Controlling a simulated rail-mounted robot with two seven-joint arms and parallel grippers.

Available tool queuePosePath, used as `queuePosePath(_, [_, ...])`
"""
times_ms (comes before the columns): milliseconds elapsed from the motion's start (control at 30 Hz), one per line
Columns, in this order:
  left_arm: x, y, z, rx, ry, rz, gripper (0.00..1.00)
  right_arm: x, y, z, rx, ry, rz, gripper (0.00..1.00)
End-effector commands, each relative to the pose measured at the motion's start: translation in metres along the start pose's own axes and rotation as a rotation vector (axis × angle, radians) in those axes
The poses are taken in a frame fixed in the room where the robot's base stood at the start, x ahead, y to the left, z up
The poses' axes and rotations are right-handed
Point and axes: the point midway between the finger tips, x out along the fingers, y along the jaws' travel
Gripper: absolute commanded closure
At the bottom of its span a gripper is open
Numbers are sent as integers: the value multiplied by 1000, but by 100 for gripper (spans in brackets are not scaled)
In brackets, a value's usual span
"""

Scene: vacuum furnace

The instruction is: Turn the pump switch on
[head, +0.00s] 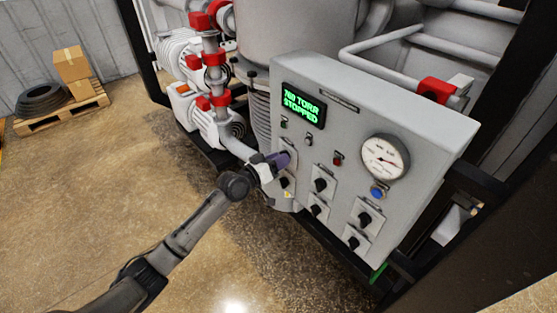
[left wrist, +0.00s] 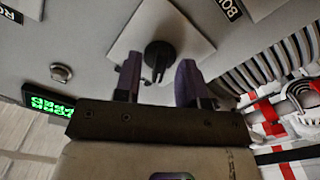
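The grey control panel (head: 345,110) has several black rotary knobs on pale plates. My left gripper (head: 282,160) is at the upper-left switch of the panel and hides it in the head view. In the left wrist view the open gripper (left wrist: 160,70) has one purple finger on each side of a black knob (left wrist: 158,54). The knob is between or just beyond the fingertips, with gaps to both fingers. Its label cannot be read, so I cannot tell if it is the pump switch. The green display (head: 302,106) reads STOPPED. My right gripper is not in view.
Another knob (head: 284,182) sits just below my left gripper, and one more (head: 320,185) to its right. A dial gauge (head: 385,157) and a blue button (head: 377,192) are further right. White pipes with red clamps (head: 214,59) stand left of the panel.

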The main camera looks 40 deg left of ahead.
Motion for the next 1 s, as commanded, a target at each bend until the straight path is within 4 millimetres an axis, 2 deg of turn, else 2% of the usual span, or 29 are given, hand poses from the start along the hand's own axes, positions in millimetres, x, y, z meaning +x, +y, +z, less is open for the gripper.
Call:
queuePosePath(300, [1, 0, 0, 0, 0, 0, 63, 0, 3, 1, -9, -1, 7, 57])
queuePosePath(700, [1, 0, 0, 0, 0, 0, 100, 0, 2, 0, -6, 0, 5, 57])
queuePosePath(1000, [1, 0, 1, 12, -1, 0, 100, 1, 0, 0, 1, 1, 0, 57])
